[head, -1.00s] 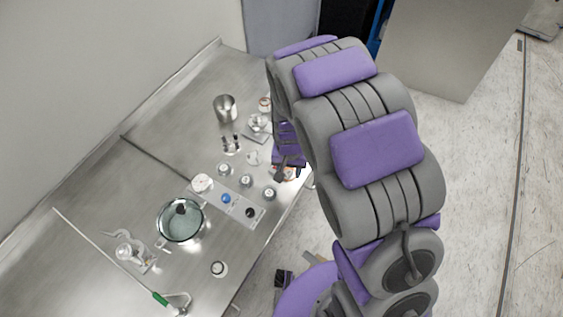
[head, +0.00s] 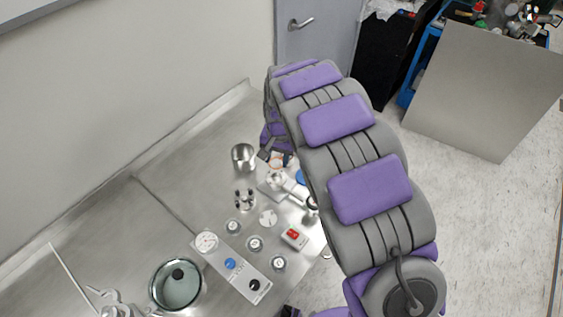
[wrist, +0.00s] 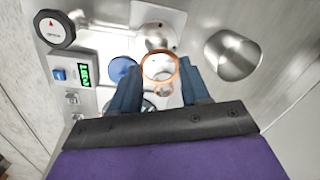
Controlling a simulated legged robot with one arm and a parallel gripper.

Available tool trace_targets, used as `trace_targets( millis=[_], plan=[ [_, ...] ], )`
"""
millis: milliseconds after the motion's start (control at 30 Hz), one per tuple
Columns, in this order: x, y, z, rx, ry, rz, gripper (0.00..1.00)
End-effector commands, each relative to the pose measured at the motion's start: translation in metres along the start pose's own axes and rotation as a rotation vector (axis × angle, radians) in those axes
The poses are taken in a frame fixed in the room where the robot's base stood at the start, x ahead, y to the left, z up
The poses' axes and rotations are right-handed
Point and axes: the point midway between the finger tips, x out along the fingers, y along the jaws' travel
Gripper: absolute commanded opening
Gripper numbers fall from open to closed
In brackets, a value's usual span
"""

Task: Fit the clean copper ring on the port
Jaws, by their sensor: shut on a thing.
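My gripper (wrist: 162,88) is shut on a copper ring (wrist: 145,66), held between the fingertips in the wrist view. In the head view my gripper (head: 276,152) is partly hidden by my arm, with the ring's orange rim (head: 276,163) just below it. A metal fitting that looks like the port (wrist: 158,36) stands on a pale square plate just beyond the ring in the wrist view. It also shows in the head view (head: 277,180), below the gripper. The ring appears above the fitting; contact cannot be told. A second, smaller coppery rim (wrist: 163,92) shows between the fingers.
A steel cup (head: 243,157) stands close left of the gripper. A blue disc (wrist: 122,69) and a box with a lit display (head: 293,236) are nearby. The back-left bench is clear.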

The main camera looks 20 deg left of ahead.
Motion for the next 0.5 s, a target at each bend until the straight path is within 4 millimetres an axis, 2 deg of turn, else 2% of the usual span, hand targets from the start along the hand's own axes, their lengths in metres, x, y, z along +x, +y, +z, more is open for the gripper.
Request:
trace_targets(
  millis=[500],
  plan=[
    [0.04, 0.002, 0.0, 0.0, -0.003, 0.003, 0.16]
  ],
)
